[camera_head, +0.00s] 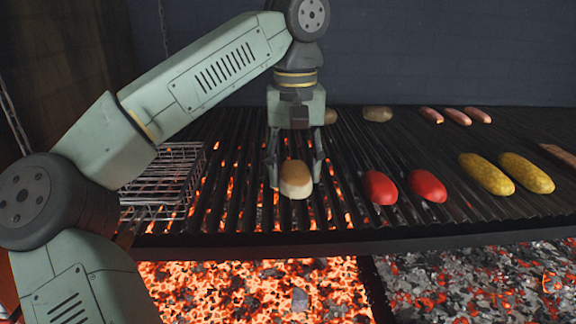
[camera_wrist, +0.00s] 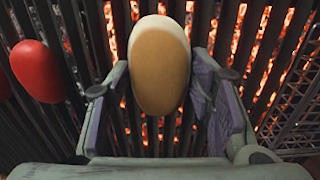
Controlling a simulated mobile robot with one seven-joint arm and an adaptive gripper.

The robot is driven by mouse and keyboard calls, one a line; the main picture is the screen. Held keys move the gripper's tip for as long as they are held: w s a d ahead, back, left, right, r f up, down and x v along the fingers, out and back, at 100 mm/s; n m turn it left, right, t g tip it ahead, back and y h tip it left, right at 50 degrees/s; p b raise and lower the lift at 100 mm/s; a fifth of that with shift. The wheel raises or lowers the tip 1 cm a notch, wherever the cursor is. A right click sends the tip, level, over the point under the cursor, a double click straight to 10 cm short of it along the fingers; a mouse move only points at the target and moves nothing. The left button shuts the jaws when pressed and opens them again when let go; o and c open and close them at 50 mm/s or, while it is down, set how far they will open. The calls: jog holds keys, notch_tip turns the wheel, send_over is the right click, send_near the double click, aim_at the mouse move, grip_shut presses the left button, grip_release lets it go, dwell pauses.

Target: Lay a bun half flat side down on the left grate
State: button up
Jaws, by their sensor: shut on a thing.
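A pale tan bun half (camera_head: 295,179) is between the fingertips of my gripper (camera_head: 296,168) over the left grate (camera_head: 236,180). The bun half looks tilted on edge. I cannot tell whether its lower edge touches the bars. Orange embers glow between the bars beneath it.
A wire basket (camera_head: 165,180) stands left of my gripper. Red tomato-like pieces (camera_head: 379,187), corn cobs (camera_head: 486,174) and sausages (camera_head: 457,116) lie to the right. Another bun-like piece (camera_head: 377,114) lies at the back. Bare grate surrounds the held bun half.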

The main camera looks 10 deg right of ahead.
aim_at(291, 161)
jog(key=w, duration=0.1)
jog(key=w+p, duration=0.1)
jog(key=w, duration=0.1)
jog(key=shift+w+d, duration=0.2)
jog(key=shift+w, duration=0.05)
jog(key=f, duration=0.1)
jog(key=f+p, duration=0.1)
jog(key=f, duration=0.1)
jog(key=shift+w+f, duration=0.15)
jog(key=shift+w, duration=0.2)
jog(key=shift+f, duration=0.3)
jog(key=o, duration=1)
jog(key=shift+f, duration=0.1)
notch_tip(291, 161, up, 12)
jog(key=shift+r+p, duration=0.2)
jog(key=shift+p, duration=0.2)
